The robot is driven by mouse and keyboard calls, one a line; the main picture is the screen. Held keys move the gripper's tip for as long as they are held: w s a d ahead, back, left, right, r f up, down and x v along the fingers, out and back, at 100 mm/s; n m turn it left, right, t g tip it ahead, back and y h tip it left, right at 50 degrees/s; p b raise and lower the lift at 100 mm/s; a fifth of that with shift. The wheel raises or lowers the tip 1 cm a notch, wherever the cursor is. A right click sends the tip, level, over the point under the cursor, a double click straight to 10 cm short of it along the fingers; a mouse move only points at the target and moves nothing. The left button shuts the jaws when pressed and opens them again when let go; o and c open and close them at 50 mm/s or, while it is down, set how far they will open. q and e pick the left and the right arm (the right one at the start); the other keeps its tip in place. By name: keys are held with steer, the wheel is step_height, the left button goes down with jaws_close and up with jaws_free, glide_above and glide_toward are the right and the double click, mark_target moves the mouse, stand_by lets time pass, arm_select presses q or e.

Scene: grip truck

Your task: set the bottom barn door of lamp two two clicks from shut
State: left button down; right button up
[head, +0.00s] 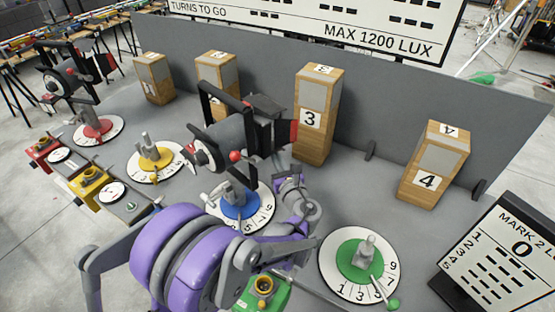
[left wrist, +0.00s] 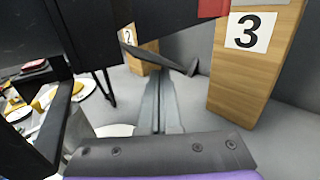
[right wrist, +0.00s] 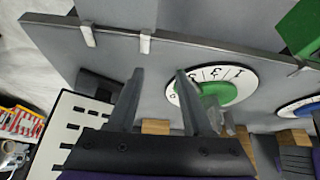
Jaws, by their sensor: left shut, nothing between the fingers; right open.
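A lamp (head: 235,140) with black barn doors (head: 265,107) and a red flap stands on the blue dial (head: 240,207). Another lamp (head: 72,78) stands on the red dial (head: 98,130). I see no number on either lamp. My left gripper (head: 290,180) is below and to the right of the blue-dial lamp's head. In the left wrist view its fingers (left wrist: 158,90) are shut and empty, close under black lamp plates; a thin dark flap (left wrist: 165,60) shows by the fingertips, and I cannot tell whether they touch. My right gripper (right wrist: 158,85) is open and empty.
Numbered wooden blocks stand along the grey back wall, with block 3 (head: 318,115) behind the lamp and block 4 (head: 434,168) at right. The green dial (head: 357,262) carries a bare post. A score panel (head: 510,255) stands at the right.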

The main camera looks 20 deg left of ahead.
arm_select(q)
steer(key=shift+r, duration=0.2)
stand_by(0.3)
steer(key=shift+w+d+r+p, duration=0.15)
steer(key=shift+w+r+p, duration=0.2)
steer(key=shift+r, duration=0.2)
steer(key=shift+w+d+r+p, duration=0.1)
steer(key=shift+w+r+p, duration=0.2)
steer(key=shift+r, duration=0.5)
steer(key=shift+w+f+b, duration=0.15)
steer(key=shift+f+b, duration=0.3)
steer(key=shift+f, duration=0.4)
steer(key=shift+d, duration=0.15)
steer(key=b+v, duration=0.1)
steer(key=v, duration=0.7)
stand_by(0.4)
